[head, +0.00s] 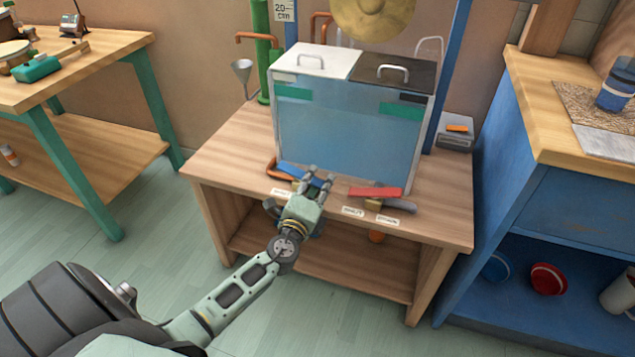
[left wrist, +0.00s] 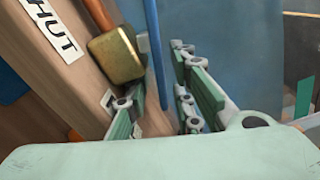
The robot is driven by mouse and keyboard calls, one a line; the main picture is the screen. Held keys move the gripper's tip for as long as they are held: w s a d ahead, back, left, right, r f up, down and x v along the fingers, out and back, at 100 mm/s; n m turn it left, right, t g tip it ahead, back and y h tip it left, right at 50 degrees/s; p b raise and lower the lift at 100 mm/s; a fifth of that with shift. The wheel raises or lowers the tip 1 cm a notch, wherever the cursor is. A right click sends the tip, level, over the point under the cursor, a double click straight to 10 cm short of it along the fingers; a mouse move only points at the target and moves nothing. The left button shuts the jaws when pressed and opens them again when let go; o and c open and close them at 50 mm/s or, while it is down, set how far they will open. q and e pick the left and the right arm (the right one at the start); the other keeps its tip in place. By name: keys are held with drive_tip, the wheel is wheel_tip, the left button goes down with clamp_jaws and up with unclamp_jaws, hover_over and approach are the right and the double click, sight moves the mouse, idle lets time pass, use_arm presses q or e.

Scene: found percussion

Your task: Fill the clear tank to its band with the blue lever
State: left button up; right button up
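The clear tank (head: 345,145) stands on a wooden bench, with pale blue water in it. A green band (head: 292,93) marks its upper left, another (head: 401,110) its upper right. The blue lever (head: 293,171) lies low in front of the tank, its right end by my left gripper (head: 318,179). In the left wrist view the blue lever (left wrist: 155,55) appears edge-on between the parted fingers of my left gripper (left wrist: 165,100), beside a brass valve body (left wrist: 118,57). The fingers look open; contact with the lever cannot be told. My right gripper is out of view.
A red lever (head: 375,192) sits right of the blue one, with small labels along the bench edge (head: 430,225). A label ending in "HUT" (left wrist: 55,28) is near the valve. A funnel (head: 242,72) stands left, a blue cabinet (head: 570,190) right. Open floor lies in front.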

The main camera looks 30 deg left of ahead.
use_arm(q)
drive_tip(key=v, duration=1.2)
idle(6.8)
